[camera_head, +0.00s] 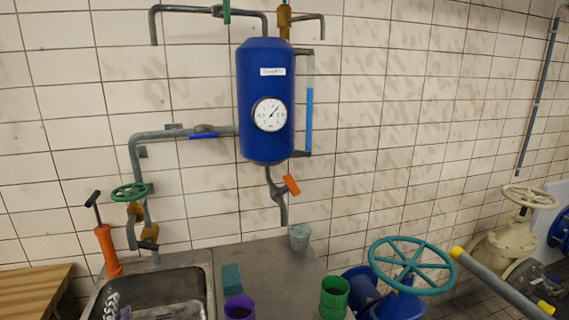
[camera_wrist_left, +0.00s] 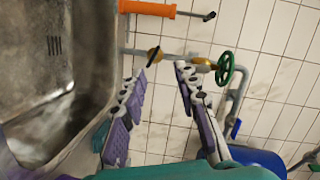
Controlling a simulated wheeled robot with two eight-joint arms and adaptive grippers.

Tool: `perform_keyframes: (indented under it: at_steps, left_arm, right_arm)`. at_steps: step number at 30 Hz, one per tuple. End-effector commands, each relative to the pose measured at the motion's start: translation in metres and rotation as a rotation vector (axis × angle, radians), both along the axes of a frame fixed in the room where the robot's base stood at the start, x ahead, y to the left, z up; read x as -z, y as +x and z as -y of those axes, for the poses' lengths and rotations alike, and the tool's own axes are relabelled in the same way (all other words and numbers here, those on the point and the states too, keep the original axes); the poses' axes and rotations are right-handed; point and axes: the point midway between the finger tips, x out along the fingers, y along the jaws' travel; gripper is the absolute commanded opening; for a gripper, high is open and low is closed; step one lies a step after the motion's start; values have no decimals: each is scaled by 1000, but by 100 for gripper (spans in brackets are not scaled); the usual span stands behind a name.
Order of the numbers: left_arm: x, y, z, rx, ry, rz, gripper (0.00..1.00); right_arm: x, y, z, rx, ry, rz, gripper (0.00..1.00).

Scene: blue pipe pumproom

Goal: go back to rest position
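In the left wrist view my left gripper (camera_wrist_left: 157,70) has its two purple-padded fingers spread apart with nothing between them. Behind the gap are the tiled wall and grey tap pipe. In the head view I see no clear part of my left arm, and my right gripper shows in neither view.
A metal sink (camera_head: 155,295) lies at lower left, with an orange pump (camera_head: 108,250) beside it. The counter (camera_head: 275,268) holds a teal sponge (camera_head: 232,278), grey cup (camera_head: 300,237), purple cup (camera_head: 239,308) and green cup (camera_head: 334,297). A teal handwheel (camera_head: 411,265) stands right; a blue tank (camera_head: 264,85) hangs above.

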Motion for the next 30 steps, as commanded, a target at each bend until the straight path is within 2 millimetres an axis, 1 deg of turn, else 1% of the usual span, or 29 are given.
perform_keyframes:
  at_steps: [1,2,5,6,8,9,12,15,18,20,30]
  left_arm:
    - [3,-6,10,-18,-105,1,31]
    - [7,-10,17,-35,-181,-3,31]
    - [29,-29,50,-89,-476,-47,31]
    - [40,-40,67,-110,-597,-80,31]
    - [57,-58,97,-138,-764,-143,31]
    - [67,-71,117,-154,-865,-189,31]
    - [84,-102,161,-183,-1054,-301,31]
    - [92,-124,190,-200,-1164,-383,31]
    - [95,-135,205,-209,-1215,-425,31]
    - [95,-138,208,-211,-1227,-434,31]
    - [95,-138,208,-212,-1228,-434,31]
  right_arm:
    - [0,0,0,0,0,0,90]
    - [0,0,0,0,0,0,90]
    - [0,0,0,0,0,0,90]
    - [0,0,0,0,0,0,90]
    - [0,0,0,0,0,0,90]
    - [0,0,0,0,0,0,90]
    - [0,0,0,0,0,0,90]
    - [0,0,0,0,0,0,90]
    - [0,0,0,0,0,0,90]
    - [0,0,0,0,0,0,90]
    - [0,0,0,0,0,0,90]
